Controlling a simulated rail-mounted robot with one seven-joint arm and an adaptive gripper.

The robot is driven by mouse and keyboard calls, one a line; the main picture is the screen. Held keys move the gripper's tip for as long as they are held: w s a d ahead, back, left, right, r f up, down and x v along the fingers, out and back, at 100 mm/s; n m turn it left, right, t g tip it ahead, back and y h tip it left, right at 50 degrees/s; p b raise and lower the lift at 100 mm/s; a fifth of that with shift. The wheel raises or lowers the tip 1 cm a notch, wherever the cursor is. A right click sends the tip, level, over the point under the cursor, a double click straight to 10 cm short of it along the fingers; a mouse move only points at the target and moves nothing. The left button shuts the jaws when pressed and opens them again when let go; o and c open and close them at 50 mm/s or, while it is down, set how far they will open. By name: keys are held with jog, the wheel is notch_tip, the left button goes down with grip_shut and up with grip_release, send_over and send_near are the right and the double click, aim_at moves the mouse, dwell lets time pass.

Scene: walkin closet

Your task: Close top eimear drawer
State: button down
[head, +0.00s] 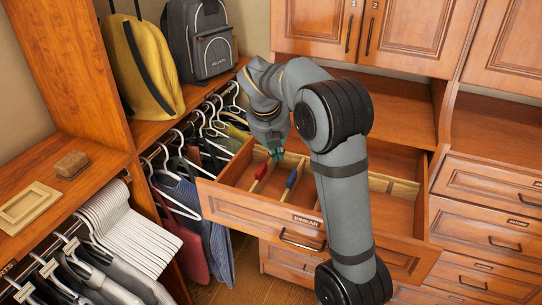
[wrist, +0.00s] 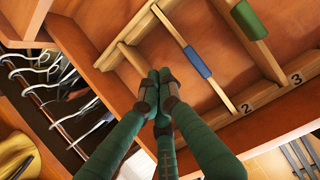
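The top drawer (head: 250,212), labelled EIMEAR, is pulled out from the wooden cabinet, with its handle (head: 302,241) on the front panel. It holds wooden dividers, one with a red piece (head: 260,170) and one with a blue piece (head: 291,179). My gripper (head: 276,154) is over the left part of the open drawer, pointing down. In the wrist view my gripper's fingers (wrist: 158,82) are drawn together with nothing visible between them. Their tips show near a divider (wrist: 131,56); I cannot tell if they touch it. My arm hides part of the drawer's right side.
Closed drawers (head: 481,230) stand to the right. Cabinet doors (head: 400,38) are above. On the left are hanging clothes (head: 190,205), white hangers (head: 125,225), a yellow bag (head: 140,65) and a grey backpack (head: 205,45). The floor (head: 235,280) is partly visible below.

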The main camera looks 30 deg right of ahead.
send_near(284, 175)
jog(key=shift+s+a+f+b, duration=0.1)
jog(key=shift+f+b, duration=0.05)
jog(key=shift+f, duration=0.4)
jog(key=shift+s+f+b, duration=0.15)
jog(key=shift+f, duration=0.45)
jog(key=shift+w+d+f+p, duration=0.1)
jog(key=shift+w+d+p, duration=0.3)
jog(key=shift+w+d, duration=0.15)
jog(key=shift+w+d+f+p, duration=0.15)
jog(key=shift+w+d+p, duration=0.25)
jog(key=shift+d, duration=0.3)
jog(key=shift+w+d, duration=0.4)
jog(key=shift+d, duration=0.05)
